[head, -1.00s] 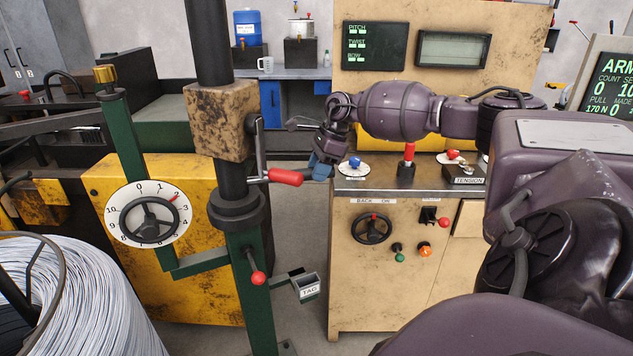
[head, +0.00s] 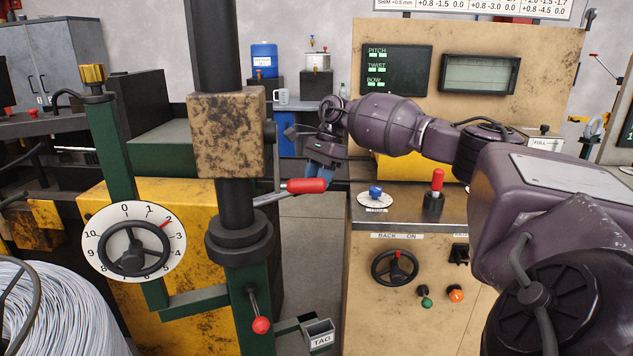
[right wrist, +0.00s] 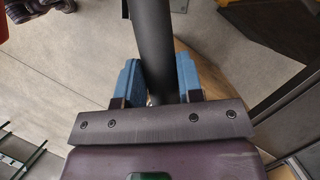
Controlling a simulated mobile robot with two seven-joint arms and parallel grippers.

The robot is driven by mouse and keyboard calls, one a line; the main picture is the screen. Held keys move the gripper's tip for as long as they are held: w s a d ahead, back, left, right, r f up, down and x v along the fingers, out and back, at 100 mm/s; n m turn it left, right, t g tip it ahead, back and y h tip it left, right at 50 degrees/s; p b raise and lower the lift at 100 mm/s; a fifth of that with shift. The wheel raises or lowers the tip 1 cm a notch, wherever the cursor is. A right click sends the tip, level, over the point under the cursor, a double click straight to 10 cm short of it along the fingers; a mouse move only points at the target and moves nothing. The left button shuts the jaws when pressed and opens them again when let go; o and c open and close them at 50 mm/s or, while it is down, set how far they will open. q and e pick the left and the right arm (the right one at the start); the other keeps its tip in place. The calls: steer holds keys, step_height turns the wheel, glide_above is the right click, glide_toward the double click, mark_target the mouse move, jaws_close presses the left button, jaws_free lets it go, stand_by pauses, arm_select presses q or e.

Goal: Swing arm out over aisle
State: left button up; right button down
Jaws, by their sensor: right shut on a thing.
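In the head view a black upright post (head: 216,45) carries a scuffed tan block (head: 227,135). A crank with a red grip (head: 306,186) sticks out to the right of the block, over the gap before the tan console. My right gripper (head: 319,178) hangs at this red grip's right end, its blue fingers partly behind it. In the right wrist view its blue fingers (right wrist: 155,82) are closed on the two sides of a dark round bar (right wrist: 152,40). I cannot tell which part this bar belongs to. My left gripper is not in view.
A tan console (head: 385,300) with knobs stands right of the gap. A green post with a numbered dial (head: 100,245) and a yellow housing (head: 195,310) stand left. A wire coil (head: 60,315) is at the lower left. Bare floor (head: 312,240) shows between.

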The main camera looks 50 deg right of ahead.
steer(key=shift+w, duration=0.1)
steer(key=c, duration=1.1)
jaws_free()
steer(key=shift+c, duration=0.2)
steer(key=o, duration=0.4)
steer(key=shift+w+a, duration=0.1)
steer(key=shift+w, duration=0.05)
steer(key=shift+c, duration=0.2)
steer(key=v, duration=0.9)
steer(key=shift+r, duration=0.2)
steer(key=shift+d+r, duration=0.35)
steer(key=shift+r, duration=0.25)
